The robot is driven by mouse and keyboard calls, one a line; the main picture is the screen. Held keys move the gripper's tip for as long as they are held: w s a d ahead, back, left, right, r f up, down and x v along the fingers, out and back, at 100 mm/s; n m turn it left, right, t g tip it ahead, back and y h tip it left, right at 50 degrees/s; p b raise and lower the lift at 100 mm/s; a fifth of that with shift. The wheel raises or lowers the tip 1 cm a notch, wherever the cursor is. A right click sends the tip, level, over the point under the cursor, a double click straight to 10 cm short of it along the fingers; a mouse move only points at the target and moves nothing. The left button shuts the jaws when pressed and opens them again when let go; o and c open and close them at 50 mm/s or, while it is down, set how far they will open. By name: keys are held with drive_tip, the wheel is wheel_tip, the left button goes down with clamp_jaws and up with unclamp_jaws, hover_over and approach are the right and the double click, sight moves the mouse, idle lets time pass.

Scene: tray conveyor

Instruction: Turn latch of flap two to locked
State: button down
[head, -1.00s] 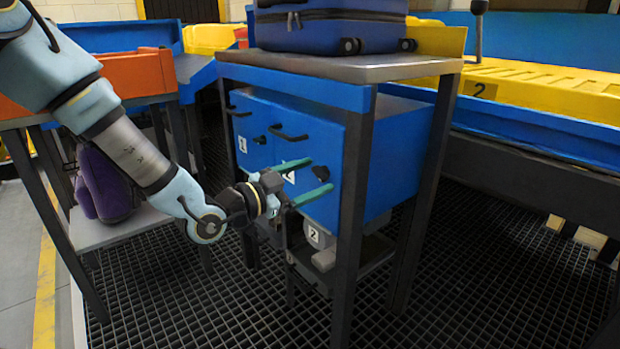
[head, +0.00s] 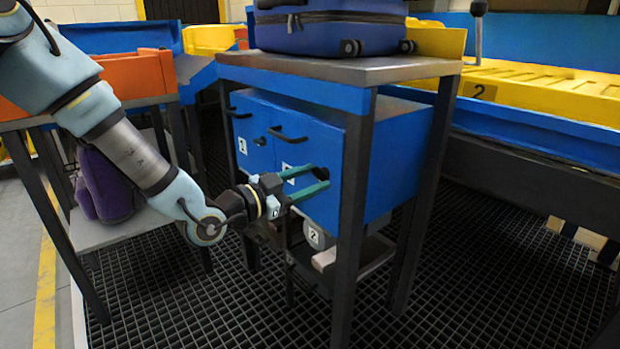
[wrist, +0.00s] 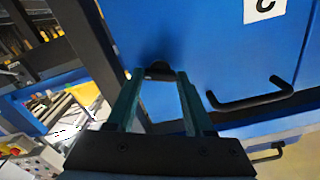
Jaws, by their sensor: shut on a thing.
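Flap two (head: 310,143) is the right blue door of the cabinet under the table, and it looks closed. Its latch (head: 321,171) is a small black knob near the door's right edge. In the wrist view the latch (wrist: 158,70) sits between the tips of the two green fingers. My gripper (head: 318,177) is shut on the latch, with its fingers pointing at the door. The gripper also fills the lower middle of the wrist view (wrist: 158,80). The fingers hide part of the latch, and I cannot tell its turn angle.
A black bar handle (head: 290,134) is on flap two, and it shows beside the right finger in the wrist view (wrist: 250,100). Flap one (head: 250,120) is to the left. A dark table leg (head: 350,230) stands close to the right of my fingers. A blue suitcase (head: 330,30) lies on top.

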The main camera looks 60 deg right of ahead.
drive_tip(key=shift+r+n+p, duration=0.15)
drive_tip(key=shift+n+p, duration=0.5)
drive_tip(key=shift+n, duration=0.55)
drive_tip(key=shift+n+p, duration=0.4)
drive_tip(key=shift+n, duration=0.7)
drive_tip(key=shift+f, duration=0.2)
drive_tip(key=shift+c, duration=1.4)
unclamp_jaws()
drive_tip(key=shift+w+a, duration=0.1)
drive_tip(key=p+v, duration=0.1)
drive_tip(key=v, duration=0.9)
drive_tip(key=shift+a, duration=0.3)
